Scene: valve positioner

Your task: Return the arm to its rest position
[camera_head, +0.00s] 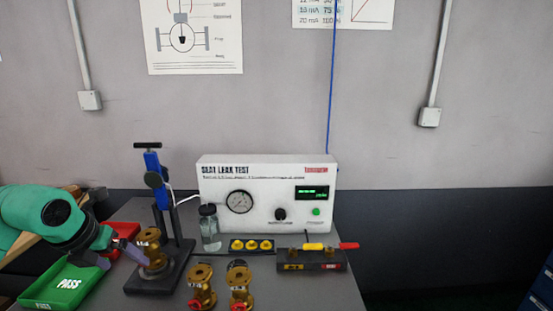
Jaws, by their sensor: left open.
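My left arm comes in from the left edge, and its gripper (128,252) is open, low beside the brass valve (151,248) in the black clamp stand. I cannot tell whether the fingers touch that valve. The stand has a blue upright (158,178) with a black handle on top. Two more brass valves, the left one (201,287) and the right one (239,285), stand at the front of the table, each with a red part low down. My right gripper does not show.
The grey table (335,292) holds a white seat leak test box (267,195), a clear bottle (209,228), yellow caps (251,245) and a black manifold with yellow and red levers (311,262). A green PASS tray (65,284) and a red tray (125,229) lie near my left arm.

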